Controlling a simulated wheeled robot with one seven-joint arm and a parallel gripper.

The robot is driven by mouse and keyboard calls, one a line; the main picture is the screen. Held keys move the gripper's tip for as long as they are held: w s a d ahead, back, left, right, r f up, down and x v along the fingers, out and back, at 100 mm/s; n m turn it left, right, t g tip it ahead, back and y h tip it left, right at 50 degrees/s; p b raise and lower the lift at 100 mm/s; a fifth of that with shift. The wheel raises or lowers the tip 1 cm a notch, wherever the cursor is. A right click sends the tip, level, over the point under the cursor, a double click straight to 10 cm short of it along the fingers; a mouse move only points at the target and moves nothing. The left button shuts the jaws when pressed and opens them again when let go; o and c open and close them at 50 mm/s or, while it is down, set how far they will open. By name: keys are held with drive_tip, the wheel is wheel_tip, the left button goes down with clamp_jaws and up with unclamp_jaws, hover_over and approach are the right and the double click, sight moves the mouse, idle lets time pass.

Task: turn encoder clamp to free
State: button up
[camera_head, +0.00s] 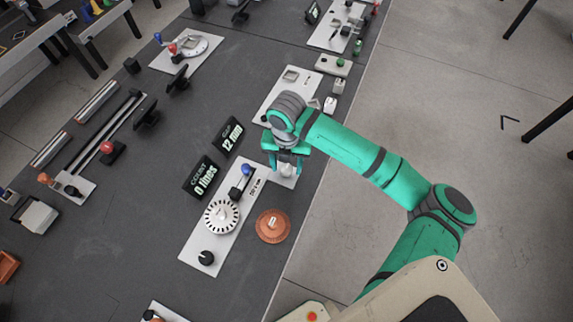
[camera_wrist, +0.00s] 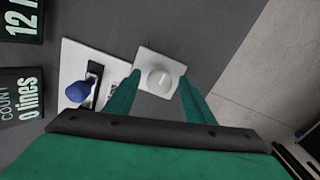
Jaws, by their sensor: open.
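My gripper (camera_wrist: 163,95) is open, its two teal fingers spread over a small white plate (camera_wrist: 148,58) with a round pale knob (camera_wrist: 160,78). The knob appears between the fingertips in the wrist view; whether the fingers touch it I cannot tell. In the head view my gripper (camera_head: 287,168) hangs over this plate and partly hides it. Left of it is a blue-knobbed lever (camera_wrist: 80,92) in a dark slot, also seen in the head view (camera_head: 246,169). It stands on a long white panel (camera_head: 205,240) with a slotted white disc (camera_head: 221,216) and a black knob (camera_head: 206,257). I cannot read which part is the clamp.
Two black displays stand left of the panel: one reads "0 lines" (camera_head: 201,177), the other 12 mm (camera_head: 229,136). An orange disc (camera_head: 272,226) lies right of the panel. Another white plate (camera_head: 287,90) lies behind my gripper. The table's right edge is close by.

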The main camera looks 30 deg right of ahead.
drive_tip(key=shift+f, duration=0.15)
drive_tip(key=c, duration=1.1)
drive_tip(key=shift+o, duration=0.2)
drive_tip(key=shift+n, duration=0.4)
drive_tip(key=n, duration=0.8)
drive_tip(key=shift+n, duration=0.3)
drive_tip(key=n, duration=0.4)
drive_tip(key=shift+a, duration=0.1)
drive_tip(key=shift+a+n, duration=0.1)
drive_tip(key=shift+n, duration=2.1)
